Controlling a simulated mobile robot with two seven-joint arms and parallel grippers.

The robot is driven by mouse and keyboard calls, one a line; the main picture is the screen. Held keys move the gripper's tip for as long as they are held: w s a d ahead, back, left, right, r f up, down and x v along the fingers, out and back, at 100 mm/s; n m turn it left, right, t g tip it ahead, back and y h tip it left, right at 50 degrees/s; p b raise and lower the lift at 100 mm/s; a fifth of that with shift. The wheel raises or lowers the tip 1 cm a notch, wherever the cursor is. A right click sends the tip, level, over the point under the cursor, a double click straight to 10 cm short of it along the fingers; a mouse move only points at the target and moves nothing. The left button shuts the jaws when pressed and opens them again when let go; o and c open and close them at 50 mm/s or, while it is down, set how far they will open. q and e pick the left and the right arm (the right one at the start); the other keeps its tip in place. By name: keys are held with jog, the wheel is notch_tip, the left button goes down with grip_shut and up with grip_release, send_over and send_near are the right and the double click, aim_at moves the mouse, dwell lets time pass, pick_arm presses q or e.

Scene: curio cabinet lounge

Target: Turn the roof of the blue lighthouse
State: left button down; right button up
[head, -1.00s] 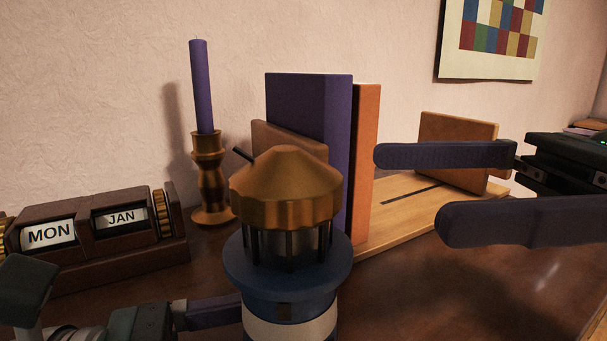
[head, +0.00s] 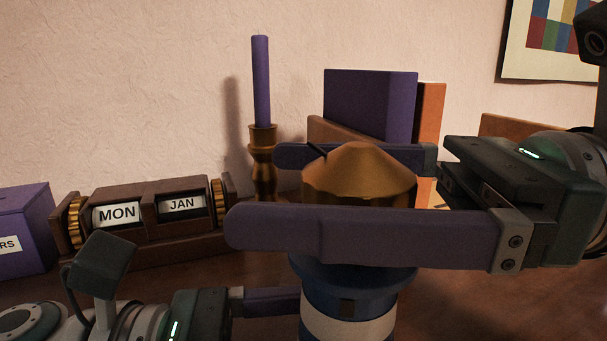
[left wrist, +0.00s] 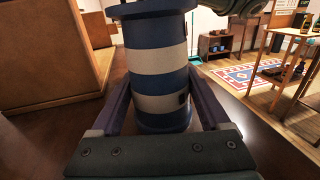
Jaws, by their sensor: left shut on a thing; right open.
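The blue lighthouse (head: 345,305) has a blue and white banded tower and a scalloped brass roof (head: 357,172). A thin dark rod sticks out at the roof's left side. My right gripper (head: 258,193) is open, with one finger behind the roof and one in front. The front finger hides the lantern part and the roof's lower edge. In the head view my left gripper (head: 290,301) is low at the tower's left side. In the left wrist view its fingers are shut on the tower (left wrist: 157,60), one on each side.
A perpetual calendar (head: 148,212) reading MON JAN stands at the left, beside a purple box (head: 22,230). A brass candlestick (head: 263,165) with a purple candle (head: 261,82) and several books (head: 370,103) stand behind the lighthouse.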

jog(key=shift+a, duration=0.2)
jog(key=c, duration=1.3)
jog(key=shift+w+d+f+m+t+h, duration=0.1)
jog(key=shift+w+m+t+h, duration=0.15)
jog(key=shift+m+t, duration=0.55)
jog(key=shift+w+d+f+m+t+h, duration=0.1)
jog(key=shift+m+t+h, duration=0.35)
jog(key=shift+t, duration=0.65)
jog(key=shift+c, duration=0.2)
jog(key=shift+w+r+m+t, duration=0.1)
jog(key=shift+w+m+t, duration=0.05)
jog(key=shift+m+t, duration=0.3)
jog(key=o, duration=1.3)
jog(key=shift+r, duration=0.1)
